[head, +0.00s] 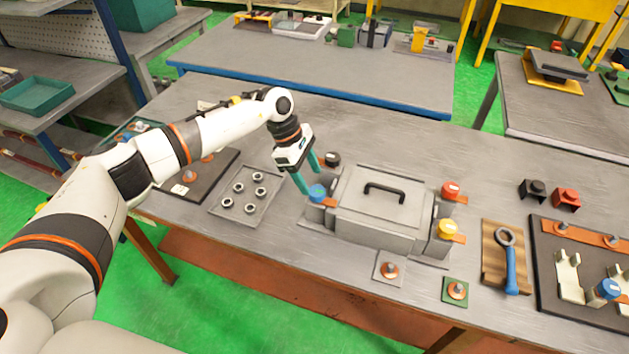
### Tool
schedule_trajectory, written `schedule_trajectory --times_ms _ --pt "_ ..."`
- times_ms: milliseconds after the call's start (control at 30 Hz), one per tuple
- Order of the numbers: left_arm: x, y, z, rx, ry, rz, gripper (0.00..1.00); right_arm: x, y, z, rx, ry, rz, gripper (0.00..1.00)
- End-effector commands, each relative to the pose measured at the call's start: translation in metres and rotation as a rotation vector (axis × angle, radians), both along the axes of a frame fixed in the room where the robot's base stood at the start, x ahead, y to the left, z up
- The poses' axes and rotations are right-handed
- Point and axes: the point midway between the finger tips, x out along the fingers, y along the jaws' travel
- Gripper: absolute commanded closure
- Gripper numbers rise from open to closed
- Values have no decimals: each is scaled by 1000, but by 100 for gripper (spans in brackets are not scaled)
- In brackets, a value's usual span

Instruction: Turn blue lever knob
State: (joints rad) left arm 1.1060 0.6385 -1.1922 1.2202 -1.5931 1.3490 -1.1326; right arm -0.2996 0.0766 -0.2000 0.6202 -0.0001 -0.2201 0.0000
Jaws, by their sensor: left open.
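A blue lever knob (318,192) sits on the left side of a grey box (375,208) with a black handle on its lid. My left gripper (311,183) has teal fingers and reaches down from the upper left. It is open, with one finger close to the left of the blue knob and the other behind it. I cannot tell whether a finger touches the knob. My right gripper is not in view.
A black knob (331,159) sits behind the blue one. Red (451,190) and yellow (446,228) knobs are on the box's right side. A tray of nuts (247,192) lies left. A blue wrench (509,262) lies on a wooden board at right.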

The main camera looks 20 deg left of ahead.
Motion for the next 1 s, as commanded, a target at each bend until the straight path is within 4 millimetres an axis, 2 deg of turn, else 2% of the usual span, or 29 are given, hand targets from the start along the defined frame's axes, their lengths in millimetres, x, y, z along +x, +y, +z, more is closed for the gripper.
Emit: schedule_trajectory --times_ms 100,300,633,900,1000 --pt "-1 -9 -17 -1 2 0 38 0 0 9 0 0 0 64" --pt "-1 -15 -35 -1 1 0 38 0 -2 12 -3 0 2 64" --pt "-1 -16 -38 -1 -1 0 38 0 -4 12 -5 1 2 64" --pt "-1 -16 -38 -1 -1 0 82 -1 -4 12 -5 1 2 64" --pt "-1 -16 -38 -1 -1 3 83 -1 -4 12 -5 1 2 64"
